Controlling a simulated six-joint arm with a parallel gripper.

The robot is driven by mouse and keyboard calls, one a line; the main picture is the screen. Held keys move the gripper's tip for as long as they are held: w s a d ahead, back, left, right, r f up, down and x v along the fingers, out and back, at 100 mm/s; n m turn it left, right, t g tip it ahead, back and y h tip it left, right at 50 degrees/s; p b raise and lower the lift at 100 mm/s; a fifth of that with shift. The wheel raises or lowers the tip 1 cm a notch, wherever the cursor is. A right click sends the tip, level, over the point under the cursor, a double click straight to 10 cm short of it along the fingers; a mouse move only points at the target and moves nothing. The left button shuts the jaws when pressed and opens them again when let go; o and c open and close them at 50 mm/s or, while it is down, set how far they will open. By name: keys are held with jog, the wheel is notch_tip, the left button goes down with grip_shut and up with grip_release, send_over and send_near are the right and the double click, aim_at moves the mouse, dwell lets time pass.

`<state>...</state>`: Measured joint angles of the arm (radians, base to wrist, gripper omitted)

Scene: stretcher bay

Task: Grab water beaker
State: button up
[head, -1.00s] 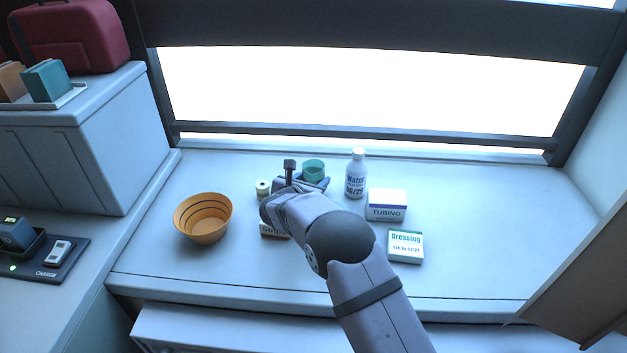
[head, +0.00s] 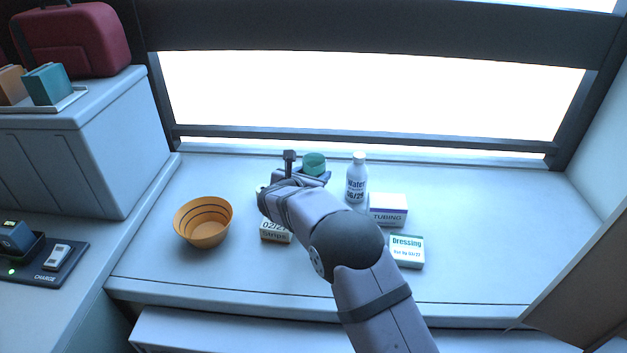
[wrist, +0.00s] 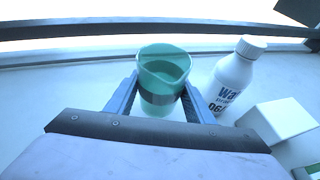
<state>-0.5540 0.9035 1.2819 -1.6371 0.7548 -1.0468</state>
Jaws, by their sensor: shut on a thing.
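A green beaker (head: 314,162) with a grey band is at the back of the counter, left of the water bottle. In the wrist view the beaker (wrist: 163,72) stands between the two blue fingers, its open rim facing up. My gripper (wrist: 160,98) is shut on the beaker around its sides. In the head view my gripper (head: 316,174) is partly hidden behind my wrist. The beaker's lower part is hidden there, and I cannot tell how far it is from the counter.
A white water bottle (head: 356,181) stands just right of the beaker. A tubing box (head: 387,210), a dressing box (head: 406,251) and a strips box (head: 275,232) lie nearer. An orange bowl (head: 204,222) is at left. The right counter is clear.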

aim_at(314, 155)
jog(key=shift+r, duration=3.15)
